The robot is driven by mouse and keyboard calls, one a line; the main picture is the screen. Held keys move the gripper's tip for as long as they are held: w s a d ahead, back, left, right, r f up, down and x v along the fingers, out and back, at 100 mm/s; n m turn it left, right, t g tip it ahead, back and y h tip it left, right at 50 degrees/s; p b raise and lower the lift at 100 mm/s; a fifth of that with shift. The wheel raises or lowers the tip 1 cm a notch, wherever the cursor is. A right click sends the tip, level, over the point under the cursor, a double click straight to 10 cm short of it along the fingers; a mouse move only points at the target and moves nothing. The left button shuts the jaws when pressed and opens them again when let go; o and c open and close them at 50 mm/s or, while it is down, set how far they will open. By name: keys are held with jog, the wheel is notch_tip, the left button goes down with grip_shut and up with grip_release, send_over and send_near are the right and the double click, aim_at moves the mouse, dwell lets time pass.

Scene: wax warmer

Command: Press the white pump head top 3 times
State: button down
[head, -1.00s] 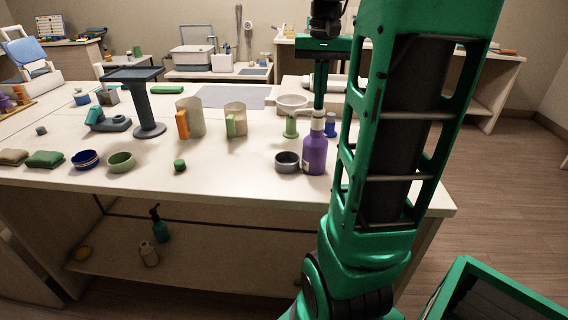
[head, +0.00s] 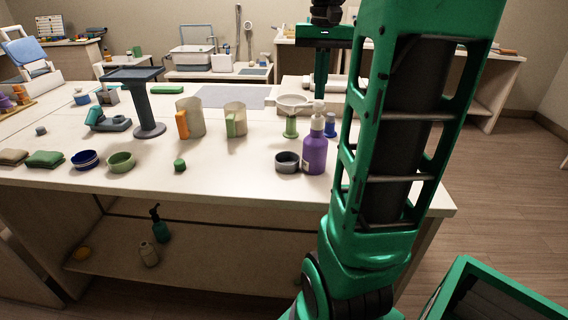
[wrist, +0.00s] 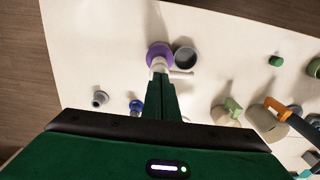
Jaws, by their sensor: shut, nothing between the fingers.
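The purple bottle (head: 314,155) stands upright near the front right of the table, with its white pump head (head: 318,108) on top. The pump head stands raised above the bottle's neck. My gripper (head: 320,96) is shut and empty, pointing down right over the pump head. Whether the fingertips touch it or hang just above it I cannot tell. In the wrist view the closed green fingers (wrist: 161,80) reach toward the white pump head (wrist: 159,64), partly covering it, with the purple bottle (wrist: 158,50) beyond.
A dark grey cup (head: 287,163) stands just left of the bottle. Measuring jugs (head: 190,118) are farther left. The table front before the bottle is clear.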

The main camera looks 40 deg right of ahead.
jog(key=shift+f, duration=0.3)
jog(key=shift+f, duration=1)
jog(key=shift+r, duration=1.3)
notch_tip(320, 180, up, 6)
dwell(0.6)
dwell(0.4)
